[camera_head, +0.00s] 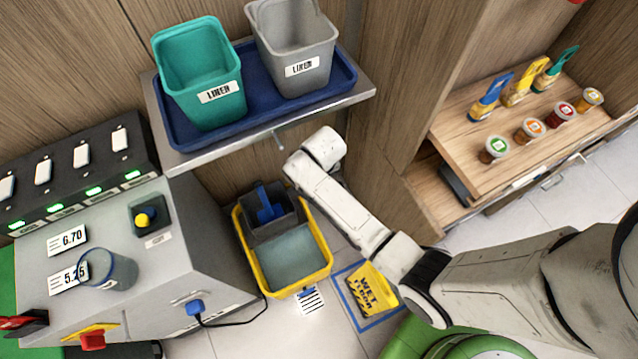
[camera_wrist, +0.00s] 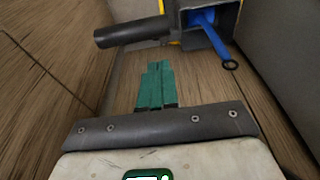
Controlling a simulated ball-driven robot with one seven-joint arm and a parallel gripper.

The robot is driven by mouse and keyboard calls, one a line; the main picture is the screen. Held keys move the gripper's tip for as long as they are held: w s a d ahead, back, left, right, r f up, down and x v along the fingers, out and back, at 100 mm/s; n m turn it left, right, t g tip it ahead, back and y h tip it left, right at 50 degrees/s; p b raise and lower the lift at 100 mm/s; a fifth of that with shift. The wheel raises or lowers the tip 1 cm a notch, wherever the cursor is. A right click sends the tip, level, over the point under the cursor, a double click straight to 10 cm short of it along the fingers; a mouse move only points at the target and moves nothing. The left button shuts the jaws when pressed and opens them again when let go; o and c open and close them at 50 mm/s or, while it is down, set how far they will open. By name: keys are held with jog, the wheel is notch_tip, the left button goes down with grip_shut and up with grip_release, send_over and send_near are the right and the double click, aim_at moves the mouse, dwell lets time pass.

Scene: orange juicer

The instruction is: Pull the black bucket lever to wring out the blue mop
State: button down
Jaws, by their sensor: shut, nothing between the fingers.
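A yellow mop bucket (camera_head: 325,268) stands on the floor below the shelf, with a dark wringer (camera_head: 275,228) at its back. The blue mop (camera_head: 268,205) stands in the wringer, and its blue handle (camera_wrist: 208,32) shows in the wrist view, with a dark ring at its end. The black lever (camera_wrist: 130,32) sticks out to the left from the bucket in the wrist view; I cannot make it out in the head view. My gripper (camera_wrist: 155,66) has teal fingers, shut and empty. The fingers point toward the lever, with a visible gap in the picture. The head view hides the fingertips.
A metal shelf (camera_head: 365,88) holds a blue tray with green and grey bins above the bucket. A grey machine (camera_head: 185,255) stands to the left, its black cable on the floor. A yellow wet-floor sign (camera_head: 372,288) and wooden cabinet (camera_head: 400,205) are to the right.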

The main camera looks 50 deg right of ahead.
jog(key=shift+s+a+f, duration=0.2)
jog(key=shift+s+f, duration=0.2)
jog(key=shift+f, duration=0.2)
jog(key=shift+s+a+f, duration=0.15)
jog(key=shift+s+f, duration=0.25)
jog(key=shift+f, duration=0.15)
jog(key=shift+s, duration=0.1)
